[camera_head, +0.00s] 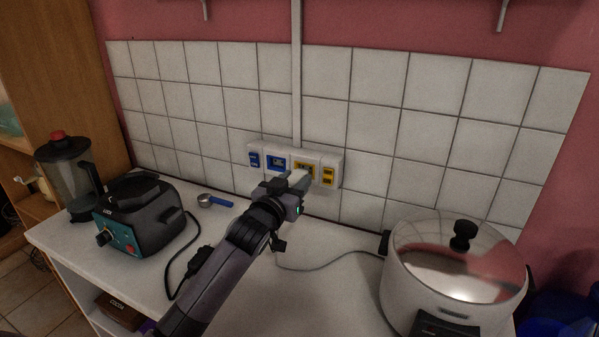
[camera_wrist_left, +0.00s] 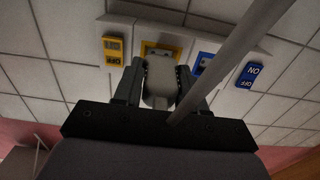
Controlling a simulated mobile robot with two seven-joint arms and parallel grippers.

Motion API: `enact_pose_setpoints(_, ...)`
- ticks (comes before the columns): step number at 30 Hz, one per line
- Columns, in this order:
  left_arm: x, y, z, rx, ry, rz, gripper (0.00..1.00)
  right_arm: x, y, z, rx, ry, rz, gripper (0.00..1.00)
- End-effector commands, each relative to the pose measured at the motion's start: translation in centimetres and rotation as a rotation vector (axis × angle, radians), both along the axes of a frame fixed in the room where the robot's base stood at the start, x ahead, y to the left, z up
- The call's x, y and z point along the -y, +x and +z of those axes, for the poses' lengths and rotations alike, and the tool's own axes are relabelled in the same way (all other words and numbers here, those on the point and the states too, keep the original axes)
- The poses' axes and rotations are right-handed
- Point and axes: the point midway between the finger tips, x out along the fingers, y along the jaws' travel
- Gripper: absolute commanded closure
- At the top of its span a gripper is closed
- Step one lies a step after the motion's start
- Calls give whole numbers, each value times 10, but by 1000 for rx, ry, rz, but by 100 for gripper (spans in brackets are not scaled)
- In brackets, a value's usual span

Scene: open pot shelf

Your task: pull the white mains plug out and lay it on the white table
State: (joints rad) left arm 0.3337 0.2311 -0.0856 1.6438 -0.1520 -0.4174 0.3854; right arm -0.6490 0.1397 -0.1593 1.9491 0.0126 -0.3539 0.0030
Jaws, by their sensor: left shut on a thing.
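The white mains plug (camera_wrist_left: 160,85) is between the fingers of my left gripper (camera_wrist_left: 158,88), which is shut on it. In the head view my left gripper (camera_head: 296,182) is at the wall socket panel (camera_head: 336,160), in front of the yellow-framed socket (camera_head: 304,165). The plug faces this socket (camera_wrist_left: 160,50) in the wrist view; I cannot tell whether its pins are in. The white table (camera_head: 325,290) lies below, against the tiled wall. My right gripper is not in view.
A black and teal appliance (camera_head: 140,225) and a blue-handled scoop (camera_head: 216,201) are at the left. The table between my arm and the pot is mostly clear.

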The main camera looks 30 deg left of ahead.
Motion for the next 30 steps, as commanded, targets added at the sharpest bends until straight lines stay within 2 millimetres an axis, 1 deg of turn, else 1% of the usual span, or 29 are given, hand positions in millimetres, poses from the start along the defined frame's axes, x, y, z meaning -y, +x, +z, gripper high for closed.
enact_pose_setpoints(13,1,-18,2,2,-1,0,100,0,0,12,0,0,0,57)
enact_pose_setpoints(24,2,-33,1,2,-1,-1,100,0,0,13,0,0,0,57)
enact_pose_setpoints(30,2,-38,1,3,-1,0,100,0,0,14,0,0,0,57)
